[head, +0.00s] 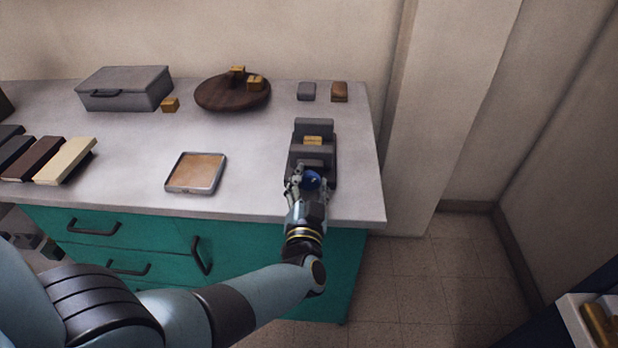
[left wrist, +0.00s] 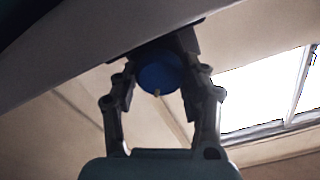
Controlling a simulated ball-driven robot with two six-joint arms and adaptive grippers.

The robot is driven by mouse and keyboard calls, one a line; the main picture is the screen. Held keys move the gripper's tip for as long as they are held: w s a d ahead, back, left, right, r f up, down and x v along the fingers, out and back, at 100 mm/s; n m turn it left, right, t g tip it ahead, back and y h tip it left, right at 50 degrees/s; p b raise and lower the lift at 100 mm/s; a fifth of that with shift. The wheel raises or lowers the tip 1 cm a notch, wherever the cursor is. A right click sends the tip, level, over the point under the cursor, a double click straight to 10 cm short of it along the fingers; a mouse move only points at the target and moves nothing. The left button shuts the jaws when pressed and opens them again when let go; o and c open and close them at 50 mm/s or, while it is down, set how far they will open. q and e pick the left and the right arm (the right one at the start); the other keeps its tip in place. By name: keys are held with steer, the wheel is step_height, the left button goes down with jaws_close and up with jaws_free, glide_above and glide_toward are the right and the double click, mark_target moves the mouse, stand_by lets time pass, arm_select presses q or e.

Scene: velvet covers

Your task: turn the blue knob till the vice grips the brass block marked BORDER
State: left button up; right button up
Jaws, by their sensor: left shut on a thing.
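The dark grey vice (head: 314,126) stands near the right end of the worktop. A brass block (head: 313,141) sits between its jaws; its marking is too small to read, and I cannot tell whether the jaws touch it. The blue knob (head: 311,181) is at the vice's near end. My left gripper (head: 310,186) is shut on the knob. In the left wrist view the knob (left wrist: 160,72) sits between the two fingers of my left gripper (left wrist: 158,78). My right gripper is not in view.
A shallow metal tray (head: 169,187) lies left of the vice. Books (head: 67,161) lie at left. The worktop's right edge is close to the vice.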

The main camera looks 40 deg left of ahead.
arm_select(q)
steer(key=m+p, duration=0.1)
steer(key=m, duration=0.3)
steer(key=shift+m, duration=0.3)
steer(key=shift+d+f+m+p, duration=0.15)
steer(key=shift+m+p, duration=0.2)
steer(key=shift+m, duration=1.65)
steer(key=o, duration=1.2)
steer(key=v, duration=0.7)
steer(key=shift+s, duration=0.25)
steer(key=shift+d, duration=0.1)
